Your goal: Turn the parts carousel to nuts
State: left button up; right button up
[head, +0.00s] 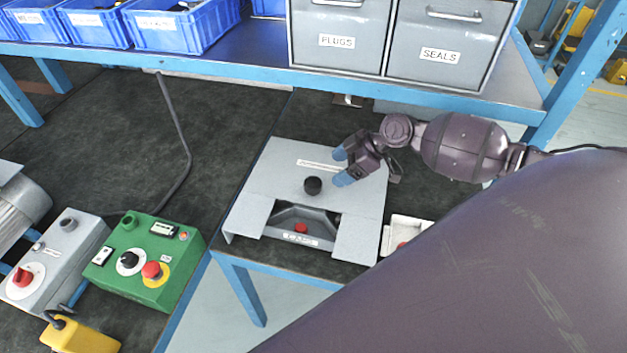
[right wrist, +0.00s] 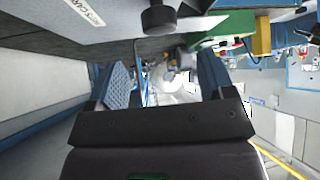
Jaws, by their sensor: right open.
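The parts carousel (head: 262,182) is a grey box on the bench, with a black knob (head: 313,186) on its top. Its front window shows one compartment with a label (head: 302,238) that seems to read CAPS and a red part (head: 301,228) in it. My right gripper (head: 341,167) is open and empty, with its blue fingertips just right of and behind the knob, apart from it. In the right wrist view the knob (right wrist: 159,18) is at the top, beyond the open fingers (right wrist: 164,82). My left gripper is not in view.
A small white tray (head: 396,233) stands right of the carousel, partly hidden by my arm. A green control box (head: 180,262) with a red button stands to the left. Grey drawers (head: 445,54) and blue bins (head: 190,27) line the shelf above.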

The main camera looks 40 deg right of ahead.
aim_at(315, 182)
jog(key=x, duration=0.9)
jog(key=shift+r, duration=0.1)
jog(key=shift+c, duration=0.3)
jog(key=c, duration=1.2)
